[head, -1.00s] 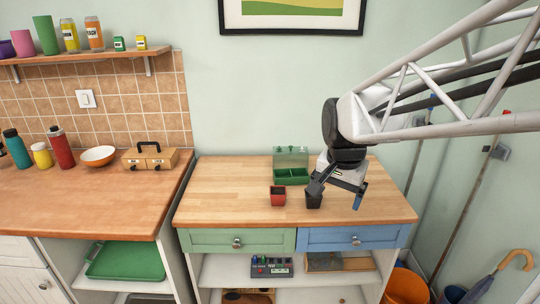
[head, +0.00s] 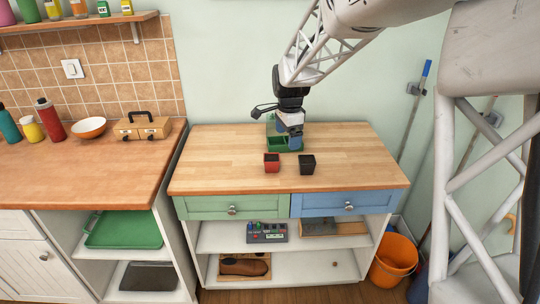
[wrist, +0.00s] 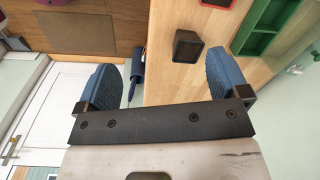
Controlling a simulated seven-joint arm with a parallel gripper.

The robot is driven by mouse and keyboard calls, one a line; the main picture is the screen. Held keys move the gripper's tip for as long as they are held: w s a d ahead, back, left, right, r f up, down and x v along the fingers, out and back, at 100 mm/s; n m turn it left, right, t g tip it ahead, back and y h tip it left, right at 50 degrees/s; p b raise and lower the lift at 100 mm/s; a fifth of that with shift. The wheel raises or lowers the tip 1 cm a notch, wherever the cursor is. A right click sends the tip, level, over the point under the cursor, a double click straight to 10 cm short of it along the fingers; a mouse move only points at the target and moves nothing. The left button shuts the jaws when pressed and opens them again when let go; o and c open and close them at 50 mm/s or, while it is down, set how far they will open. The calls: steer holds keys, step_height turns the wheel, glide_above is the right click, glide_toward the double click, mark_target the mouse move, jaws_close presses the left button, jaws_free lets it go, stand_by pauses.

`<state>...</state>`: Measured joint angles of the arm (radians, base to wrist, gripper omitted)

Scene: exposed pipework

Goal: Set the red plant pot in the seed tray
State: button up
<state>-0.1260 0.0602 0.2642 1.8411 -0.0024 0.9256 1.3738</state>
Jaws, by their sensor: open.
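The red plant pot (head: 272,162) stands upright on the wooden worktop, filled with something dark. Its edge shows at the top of the wrist view (wrist: 217,3). The green seed tray (head: 276,144) is behind it, partly hidden by my gripper; its compartments show at the top right of the wrist view (wrist: 262,32). A black pot (head: 307,164) stands right of the red one and also shows in the wrist view (wrist: 187,46). My gripper (head: 294,142) is open and empty by the tray, behind the two pots. Its blue fingers (wrist: 163,78) stand wide apart.
The worktop (head: 350,155) is clear at left and right. Green and blue drawers sit below it, over shelves with a control box (head: 266,232) and a shoe (head: 243,266). An orange bucket (head: 393,261) stands on the floor at right. A wooden case (head: 142,127) is on the left counter.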

mark_target(272, 159)
steer(key=w+a+f+m, duration=0.1)
steer(key=w+f, duration=0.2)
steer(key=w+a+f+m, duration=0.1)
steer(key=w+a+f, duration=0.1)
steer(key=w, duration=0.1)
steer(key=w+a+f+m, duration=0.1)
steer(key=w+f+m, duration=0.1)
steer(key=w+f, duration=0.1)
steer(key=shift+w+a+f+g, duration=0.25)
steer(key=shift+w+f+g, duration=0.1)
steer(key=shift+w, duration=0.2)
steer(key=shift+f, duration=0.1)
steer(key=shift+f, duration=1.15)
steer(key=shift+f, duration=0.15)
steer(key=shift+w+f, duration=0.1)
steer(key=shift+f, duration=2.4)
steer(key=shift+c, duration=0.4)
steer(key=c, duration=1)
